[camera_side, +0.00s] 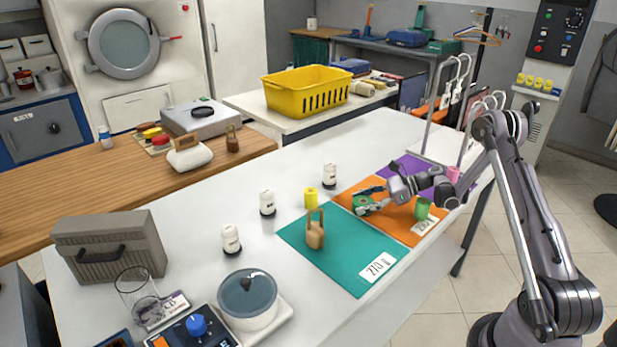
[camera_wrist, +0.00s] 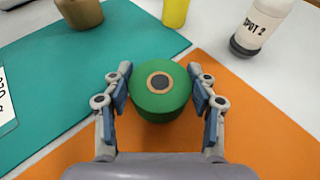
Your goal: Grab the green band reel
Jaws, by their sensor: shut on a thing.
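The green band reel (camera_wrist: 150,106) is a short green cylinder with a tan ring and dark hole on its end face. In the wrist view it sits between the two fingers of my gripper (camera_wrist: 160,75), which is shut on it. In the side view the reel (camera_side: 361,208) is at the left edge of the orange mat (camera_side: 388,228), partly covered by my gripper (camera_side: 368,198). I cannot tell whether the reel still touches the mat.
A second green piece (camera_side: 422,209) stands on the orange mat, right of my gripper. A teal mat (camera_side: 345,258) holds a tan, handled item (camera_side: 315,232). A yellow cylinder (camera_side: 311,198) and white bottles (camera_side: 330,176) stand close behind on the white table.

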